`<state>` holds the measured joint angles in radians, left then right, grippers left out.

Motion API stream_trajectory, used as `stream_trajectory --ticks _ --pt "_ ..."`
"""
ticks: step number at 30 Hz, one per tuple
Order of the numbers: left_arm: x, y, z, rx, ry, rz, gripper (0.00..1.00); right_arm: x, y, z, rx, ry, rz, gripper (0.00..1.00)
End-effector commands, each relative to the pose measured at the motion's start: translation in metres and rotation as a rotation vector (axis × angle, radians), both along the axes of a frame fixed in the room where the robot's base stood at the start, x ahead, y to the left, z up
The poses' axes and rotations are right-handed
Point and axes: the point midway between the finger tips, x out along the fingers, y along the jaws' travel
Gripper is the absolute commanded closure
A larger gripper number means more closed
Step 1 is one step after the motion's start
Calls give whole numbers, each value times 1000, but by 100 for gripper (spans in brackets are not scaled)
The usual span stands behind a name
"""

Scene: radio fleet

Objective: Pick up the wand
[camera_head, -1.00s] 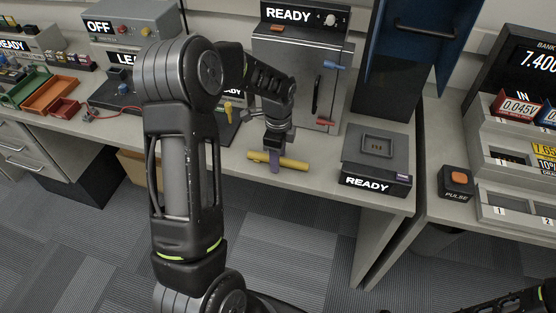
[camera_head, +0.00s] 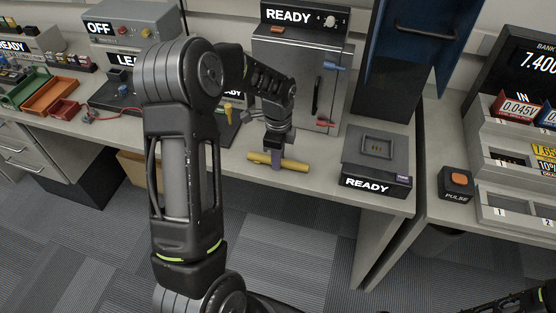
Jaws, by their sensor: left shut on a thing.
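A yellow rod (camera_head: 295,165), which looks like the wand, lies level at the front edge of the middle bench. My left gripper (camera_head: 277,160) reaches down from above and is shut on the rod near its middle. A small purple part shows at the jaws and crosses the rod; I cannot tell whether it belongs to the rod or to the gripper. I cannot tell whether the rod touches the bench. My right gripper is not in view; only dark parts of my right arm show at the lower right corner.
A grey box marked READY (camera_head: 376,160) stands right of the rod. A taller READY unit (camera_head: 290,60) with a slot and levers is behind the gripper. A PULSE button box (camera_head: 457,183) is on the right bench. Coloured trays (camera_head: 48,95) sit at the left.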

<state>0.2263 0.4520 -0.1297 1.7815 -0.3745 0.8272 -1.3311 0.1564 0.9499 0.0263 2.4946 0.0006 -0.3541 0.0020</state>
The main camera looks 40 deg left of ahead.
Motion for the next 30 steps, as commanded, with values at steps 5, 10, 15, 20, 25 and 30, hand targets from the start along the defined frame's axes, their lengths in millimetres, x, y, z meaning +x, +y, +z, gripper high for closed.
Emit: stream_trajectory --ticks 5,10,15,20,25,30 --pt "1 0 6 1 -2 0 100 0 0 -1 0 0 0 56" --pt "1 0 29 1 -6 1 100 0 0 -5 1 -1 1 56" --pt "1 0 63 1 -6 1 100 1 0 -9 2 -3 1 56" --pt "1 0 89 1 -5 0 100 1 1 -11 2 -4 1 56" --pt "0 0 100 0 0 0 100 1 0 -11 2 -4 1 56" --pt "0 0 101 0 0 0 100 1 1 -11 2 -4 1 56"
